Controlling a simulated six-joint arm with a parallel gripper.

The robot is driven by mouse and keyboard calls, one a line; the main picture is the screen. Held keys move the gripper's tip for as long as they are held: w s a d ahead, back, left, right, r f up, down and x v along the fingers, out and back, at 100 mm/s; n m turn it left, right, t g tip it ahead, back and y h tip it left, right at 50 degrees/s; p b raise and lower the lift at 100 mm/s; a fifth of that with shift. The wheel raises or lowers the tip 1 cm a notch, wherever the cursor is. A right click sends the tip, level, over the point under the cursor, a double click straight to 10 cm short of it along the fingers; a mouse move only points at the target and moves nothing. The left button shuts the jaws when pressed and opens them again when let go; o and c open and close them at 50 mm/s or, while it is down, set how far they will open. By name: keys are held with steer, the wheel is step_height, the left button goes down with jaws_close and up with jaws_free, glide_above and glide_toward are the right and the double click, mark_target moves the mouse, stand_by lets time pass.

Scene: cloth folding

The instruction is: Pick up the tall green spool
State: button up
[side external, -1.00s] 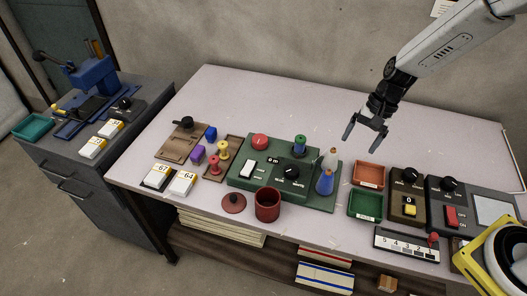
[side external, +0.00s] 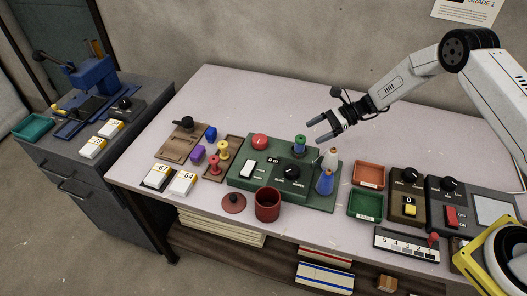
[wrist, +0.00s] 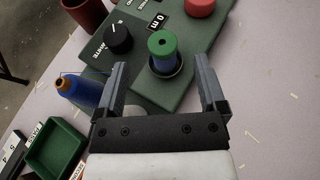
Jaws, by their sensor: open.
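The tall green spool (side external: 300,145), with green ends and a blue middle, stands upright at the back of the green panel box (side external: 240,180). In the wrist view the spool (wrist: 162,48) is seen from above, in a dark round seat, between and beyond my fingertips. My gripper (side external: 315,130) is open and empty, above and slightly right of the spool. In the wrist view its two fingers (wrist: 160,75) are spread wide, one on each side of the spool in the picture. I see no contact with it.
A blue cone (side external: 325,183) and a whitish cone (side external: 330,159) stand at the panel's right end, close to the spool. A red button (side external: 260,142) and black knob (side external: 292,172) are nearby. A dark red cup (side external: 267,206) stands in front. The table behind is clear.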

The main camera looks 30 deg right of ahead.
mark_target(300, 145)
steer(key=shift+w+d+f, duration=0.1)
steer(key=shift+w+f, duration=0.05)
steer(key=shift+w, duration=0.05)
steer(key=shift+x, duration=3.95)
steer(key=shift+s, duration=0.1)
jaws_close()
